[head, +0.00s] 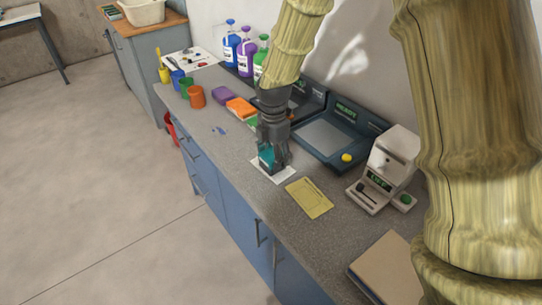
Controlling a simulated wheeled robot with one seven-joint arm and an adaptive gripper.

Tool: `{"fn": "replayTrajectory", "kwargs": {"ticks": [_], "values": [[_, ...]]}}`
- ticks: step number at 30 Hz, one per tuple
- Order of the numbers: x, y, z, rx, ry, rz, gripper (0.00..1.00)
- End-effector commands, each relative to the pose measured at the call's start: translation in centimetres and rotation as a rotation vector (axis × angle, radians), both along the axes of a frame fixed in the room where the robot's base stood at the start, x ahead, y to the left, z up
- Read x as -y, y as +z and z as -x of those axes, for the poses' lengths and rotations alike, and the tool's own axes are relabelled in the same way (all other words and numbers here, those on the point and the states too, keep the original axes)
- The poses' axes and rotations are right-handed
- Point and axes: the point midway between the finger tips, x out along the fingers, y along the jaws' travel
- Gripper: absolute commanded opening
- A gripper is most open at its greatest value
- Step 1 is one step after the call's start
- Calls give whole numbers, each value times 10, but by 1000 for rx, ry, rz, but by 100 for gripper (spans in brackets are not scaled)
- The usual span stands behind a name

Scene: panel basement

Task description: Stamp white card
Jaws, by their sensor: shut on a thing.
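The white card (285,177) lies flat on the grey counter, partly hidden under my gripper. My gripper (272,165) points down over the card and is shut on a teal stamp (265,154). The stamp is partly covered by the fingers. Its lower end is at or just above the card; I cannot tell whether it touches. A yellow card (310,198) lies on the counter just to the right and nearer the front.
A dark tray device (325,138) with a yellow button and a white machine (390,165) stand along the wall. Cups (197,97), sponges (239,107) and bottles (247,55) stand farther back. A brown folder (385,268) lies at the near end. My arm hides part of the right side.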

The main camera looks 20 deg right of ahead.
Motion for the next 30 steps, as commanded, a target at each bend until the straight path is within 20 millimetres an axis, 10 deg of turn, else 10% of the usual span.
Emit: {"fn": "replayTrajectory", "kwargs": {"ticks": [30], "values": [[0,57,0,1,0,-1,43]]}}
